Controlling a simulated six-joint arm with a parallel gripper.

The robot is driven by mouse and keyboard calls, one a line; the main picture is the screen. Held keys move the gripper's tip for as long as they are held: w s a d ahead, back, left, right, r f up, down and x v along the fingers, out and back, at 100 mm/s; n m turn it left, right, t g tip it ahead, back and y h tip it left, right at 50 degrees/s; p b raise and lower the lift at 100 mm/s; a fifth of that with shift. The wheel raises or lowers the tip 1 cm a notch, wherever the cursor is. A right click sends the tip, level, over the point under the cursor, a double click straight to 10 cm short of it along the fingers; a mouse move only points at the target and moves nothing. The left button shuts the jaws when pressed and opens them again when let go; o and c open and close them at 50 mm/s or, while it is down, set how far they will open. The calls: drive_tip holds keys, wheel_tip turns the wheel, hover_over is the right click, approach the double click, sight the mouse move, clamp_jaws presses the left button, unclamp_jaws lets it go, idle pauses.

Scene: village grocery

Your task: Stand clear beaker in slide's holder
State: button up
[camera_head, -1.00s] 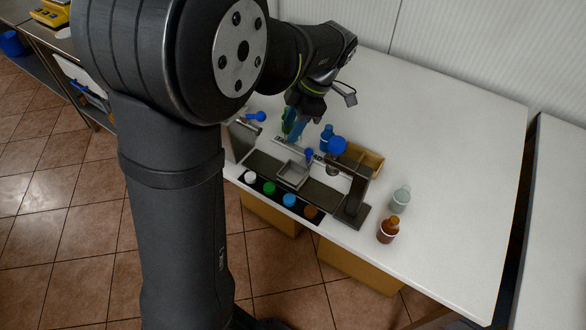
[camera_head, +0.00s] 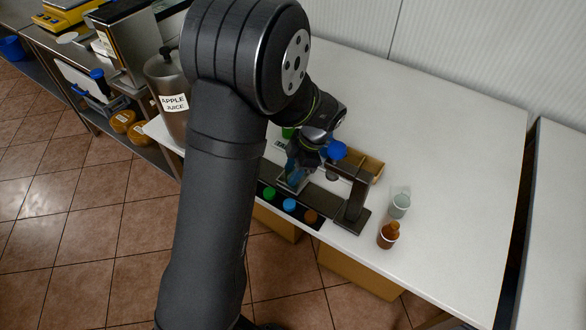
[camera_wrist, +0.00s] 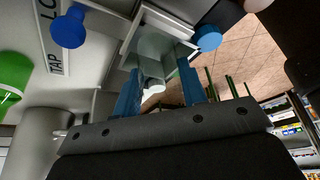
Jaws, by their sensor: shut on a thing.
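My gripper (camera_head: 297,170) reaches down over the bench device, and its blue fingers show in the wrist view (camera_wrist: 160,90). They are shut on the clear beaker (camera_wrist: 153,48), a see-through vessel between the fingertips. The slide's holder (camera_wrist: 127,40), a pale square-walled tray, surrounds the beaker's far end in the wrist view. In the head view the gripper largely hides the holder and the beaker. I cannot tell whether the beaker touches the holder's floor.
Green (camera_head: 269,193), blue (camera_head: 290,204) and brown (camera_head: 311,216) buttons line the front. A greyish bottle (camera_head: 399,207) and a brown bottle (camera_head: 388,236) stand right. The right tabletop is clear.

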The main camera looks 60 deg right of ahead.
drive_tip(key=shift+f, duration=0.15)
drive_tip(key=o, duration=1)
drive_tip(key=shift+o, duration=0.2)
drive_tip(key=v, duration=1.2)
drive_tip(key=shift+r, duration=0.2)
